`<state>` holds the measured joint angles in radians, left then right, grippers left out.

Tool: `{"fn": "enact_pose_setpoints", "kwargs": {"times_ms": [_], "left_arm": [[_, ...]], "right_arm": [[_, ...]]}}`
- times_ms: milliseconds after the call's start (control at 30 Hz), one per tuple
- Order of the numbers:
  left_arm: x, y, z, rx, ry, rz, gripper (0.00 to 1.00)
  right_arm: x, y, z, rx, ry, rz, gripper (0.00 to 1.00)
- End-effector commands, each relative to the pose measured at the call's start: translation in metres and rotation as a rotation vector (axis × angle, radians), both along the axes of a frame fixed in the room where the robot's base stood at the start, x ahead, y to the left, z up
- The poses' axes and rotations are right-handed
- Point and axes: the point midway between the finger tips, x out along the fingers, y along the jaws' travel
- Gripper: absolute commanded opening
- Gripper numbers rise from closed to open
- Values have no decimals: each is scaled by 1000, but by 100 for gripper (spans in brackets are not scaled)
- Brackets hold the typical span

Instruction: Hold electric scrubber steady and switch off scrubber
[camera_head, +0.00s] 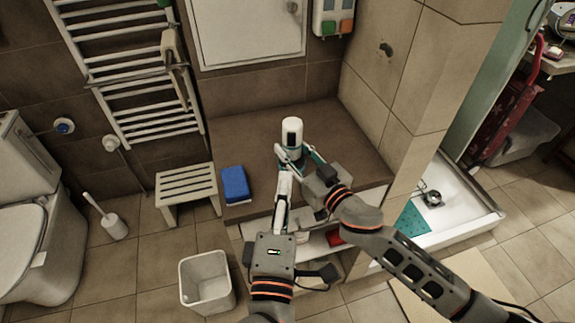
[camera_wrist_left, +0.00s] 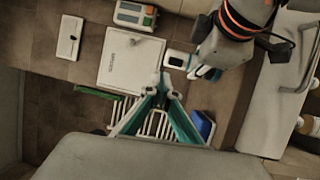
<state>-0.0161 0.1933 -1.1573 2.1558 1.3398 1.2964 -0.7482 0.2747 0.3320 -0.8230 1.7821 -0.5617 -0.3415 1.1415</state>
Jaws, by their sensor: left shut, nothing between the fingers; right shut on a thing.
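The electric scrubber (camera_head: 292,131) is a white upright body with a dark panel, standing over the brown ledge in the head view. It also shows in the left wrist view (camera_wrist_left: 178,61), partly hidden by my right gripper. My right gripper (camera_head: 309,156) comes from the right and is shut on the scrubber's lower part. My left gripper (camera_head: 284,159) is shut and empty, its tips close to the scrubber's near side. In the left wrist view my left gripper (camera_wrist_left: 161,82) has its teal fingertips together just beside the scrubber. I cannot tell whether they touch it. The switch cannot be made out.
A blue box-like item (camera_head: 235,184) lies on the brown ledge (camera_head: 340,125), left of the scrubber. A white stool (camera_head: 187,184), an open bin (camera_head: 206,282) and a towel radiator (camera_head: 130,70) stand left. A tiled wall edge (camera_head: 405,160) rises close to my right arm.

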Motion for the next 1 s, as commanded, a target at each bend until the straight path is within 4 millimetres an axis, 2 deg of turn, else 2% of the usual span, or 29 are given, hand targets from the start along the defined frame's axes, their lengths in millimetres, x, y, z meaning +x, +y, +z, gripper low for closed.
{"fn": "enact_pose_setpoints", "kwargs": {"times_ms": [200,600,633,700,1000], "left_arm": [[-17,1,2,1,0,0,0],[-18,1,3,1,-1,0,0],[-18,1,3,1,-1,0,0],[-18,1,2,1,-1,0,0],[-18,1,2,1,-1,0,0]], "right_arm": [[0,0,-1,-1,1,0,2],[0,0,-1,-1,1,-1,2],[0,0,-1,-1,1,-1,34],[0,0,-1,-1,1,-1,51],[0,0,0,0,0,-1,51]]}}
